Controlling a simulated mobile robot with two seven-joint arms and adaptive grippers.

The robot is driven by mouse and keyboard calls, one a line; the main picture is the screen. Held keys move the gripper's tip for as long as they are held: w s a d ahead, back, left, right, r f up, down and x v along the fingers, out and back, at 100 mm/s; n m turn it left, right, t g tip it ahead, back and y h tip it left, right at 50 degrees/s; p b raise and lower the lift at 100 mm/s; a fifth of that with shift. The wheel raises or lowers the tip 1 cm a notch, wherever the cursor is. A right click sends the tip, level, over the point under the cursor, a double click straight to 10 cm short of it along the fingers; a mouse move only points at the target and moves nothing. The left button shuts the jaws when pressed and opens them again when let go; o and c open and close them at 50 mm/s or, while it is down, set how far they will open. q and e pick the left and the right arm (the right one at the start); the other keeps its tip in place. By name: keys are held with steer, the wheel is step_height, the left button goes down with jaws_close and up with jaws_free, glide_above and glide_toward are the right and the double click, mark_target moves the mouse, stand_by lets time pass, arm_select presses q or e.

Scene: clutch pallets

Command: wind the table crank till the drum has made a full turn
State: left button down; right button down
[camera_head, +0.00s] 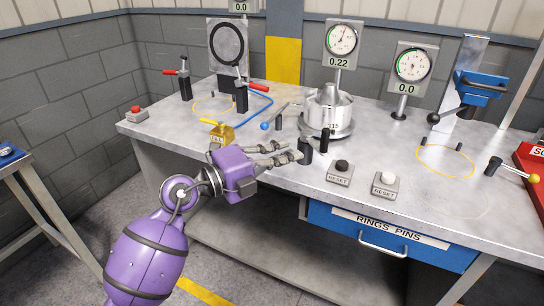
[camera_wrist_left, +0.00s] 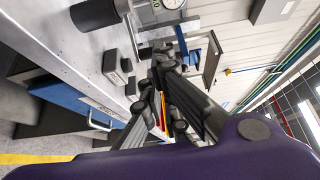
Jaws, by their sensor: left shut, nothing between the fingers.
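The silver drum (camera_head: 328,104) stands on a round base on the workbench, with marks on its rim. A black upright crank handle (camera_head: 324,140) stands at its front, and a second black post (camera_head: 305,152) is just left of it. My left gripper (camera_head: 291,151) is shut and empty, its fingertips close to the left side of that post; whether they touch it I cannot tell. In the left wrist view the fingers (camera_wrist_left: 165,66) show together, with a black cylinder (camera_wrist_left: 94,14) at the upper left. My right gripper is out of view.
A yellow-handled brass block (camera_head: 221,134) lies behind my left wrist. Gauges (camera_head: 342,44) stand behind the drum. A blue-topped press (camera_head: 480,86) and yellow ring mark (camera_head: 445,160) are at right.

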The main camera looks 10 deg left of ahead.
mark_target(322, 139)
arm_select(q)
steer(key=x, duration=0.8)
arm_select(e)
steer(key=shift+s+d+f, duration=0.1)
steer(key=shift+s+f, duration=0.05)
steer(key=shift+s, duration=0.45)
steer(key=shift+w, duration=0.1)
